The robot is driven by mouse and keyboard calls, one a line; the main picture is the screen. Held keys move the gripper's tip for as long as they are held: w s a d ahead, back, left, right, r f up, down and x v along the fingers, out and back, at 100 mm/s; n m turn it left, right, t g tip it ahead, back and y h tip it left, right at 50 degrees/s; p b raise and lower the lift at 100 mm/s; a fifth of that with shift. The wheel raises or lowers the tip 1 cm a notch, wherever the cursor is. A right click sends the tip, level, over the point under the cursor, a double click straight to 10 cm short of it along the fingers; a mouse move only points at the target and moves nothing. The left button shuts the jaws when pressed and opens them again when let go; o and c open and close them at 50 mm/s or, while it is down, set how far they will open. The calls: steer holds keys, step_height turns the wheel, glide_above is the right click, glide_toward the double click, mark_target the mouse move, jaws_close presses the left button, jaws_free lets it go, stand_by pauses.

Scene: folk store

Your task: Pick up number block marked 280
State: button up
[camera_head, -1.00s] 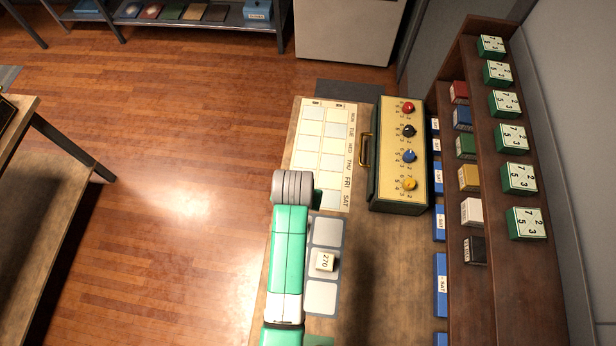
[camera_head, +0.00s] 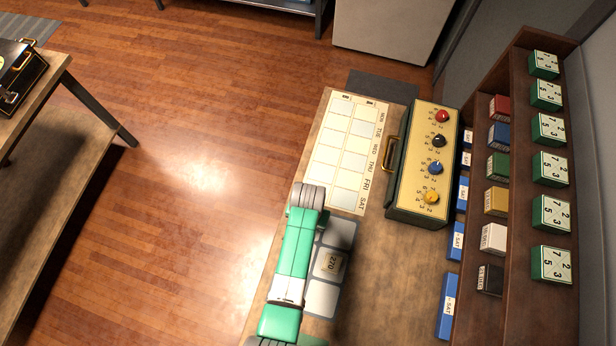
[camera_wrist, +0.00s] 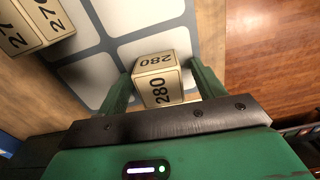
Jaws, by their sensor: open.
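The number block marked 280 (camera_wrist: 158,80) is cream with black digits. In the wrist view it sits at the edge of a pale grey square on the mat. My gripper (camera_wrist: 162,84) is open, with one green finger on each side of this block. Whether the fingers touch it cannot be told. In the head view my arm covers block 280. A block marked 270 (camera_head: 330,264) lies on the middle grey square of the mat (camera_head: 343,234). In the wrist view a block marked 270 (camera_wrist: 38,22) shows at the upper left, clear of my fingers.
A calendar board (camera_head: 348,150) and a green-sided box with coloured knobs (camera_head: 423,162) are farther up the table. Blue blocks (camera_head: 450,300) line the right edge beside a wooden shelf (camera_head: 522,240) with coloured boxes. Bare table (camera_head: 390,290) is right of the mat.

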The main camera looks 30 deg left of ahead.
steer(key=c, duration=1.1)
steer(key=shift+o, duration=0.2)
steer(key=shift+r, duration=0.1)
steer(key=shift+w+r, duration=0.1)
steer(key=shift+r, duration=0.2)
steer(key=r, duration=0.1)
steer(key=s+r, duration=0.1)
steer(key=shift+d+r+p, duration=0.1)
steer(key=shift+r+p, duration=0.2)
steer(key=shift+r, duration=0.1)
steer(key=s+d, duration=0.1)
steer(key=s, duration=0.4)
steer(key=s+d+r, duration=0.1)
steer(key=s, duration=0.3)
steer(key=s+d, duration=0.1)
steer(key=s, duration=0.4)
steer(key=shift+s+d+r, duration=0.2)
steer(key=shift+s+d, duration=0.1)
